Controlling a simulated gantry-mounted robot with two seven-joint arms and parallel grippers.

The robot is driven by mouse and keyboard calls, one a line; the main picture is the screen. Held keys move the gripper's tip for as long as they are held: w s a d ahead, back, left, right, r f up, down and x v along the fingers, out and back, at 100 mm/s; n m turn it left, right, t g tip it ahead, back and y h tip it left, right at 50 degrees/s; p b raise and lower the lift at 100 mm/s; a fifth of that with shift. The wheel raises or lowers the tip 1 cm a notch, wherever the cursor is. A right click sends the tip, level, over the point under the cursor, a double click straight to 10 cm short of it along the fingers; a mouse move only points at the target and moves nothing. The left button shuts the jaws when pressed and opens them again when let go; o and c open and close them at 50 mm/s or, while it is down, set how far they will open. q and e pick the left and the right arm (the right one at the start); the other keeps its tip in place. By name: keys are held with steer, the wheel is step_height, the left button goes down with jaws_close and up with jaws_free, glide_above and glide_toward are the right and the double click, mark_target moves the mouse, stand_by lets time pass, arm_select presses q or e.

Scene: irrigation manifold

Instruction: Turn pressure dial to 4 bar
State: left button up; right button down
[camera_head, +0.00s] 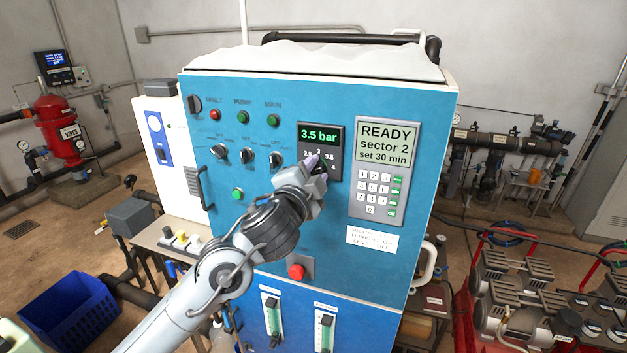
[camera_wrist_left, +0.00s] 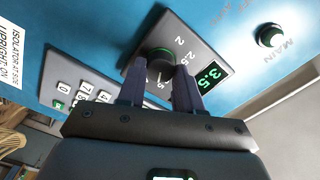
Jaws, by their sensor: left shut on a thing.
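The pressure dial is a dark round knob (camera_wrist_left: 160,62) on a dark panel (camera_head: 336,150) with scale numbers around it. The green display (camera_head: 319,135) above it reads 3.5 bar, and it also shows in the left wrist view (camera_wrist_left: 209,77). My left gripper (camera_head: 318,166) is at the dial and covers most of the knob in the head view. In the left wrist view its two dark fingers (camera_wrist_left: 158,82) are shut on the knob, one at each side. The knob's pointer is not clear. My right gripper is not in view.
Right of the dial are a READY screen (camera_head: 386,143) and a keypad (camera_head: 378,190). Several selector switches (camera_head: 247,156) sit to its left. A red button (camera_head: 296,271) is below, near my left arm.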

arm_select(q)
steer(key=m+b, duration=0.1)
steer(key=m, duration=0.2)
steer(key=shift+f+b, duration=0.2)
steer(key=shift+b, duration=0.2)
steer(key=shift+m+b, duration=0.5)
steer(key=shift+m, duration=0.6)
steer(key=o, duration=1)
steer(key=shift+r, duration=0.1)
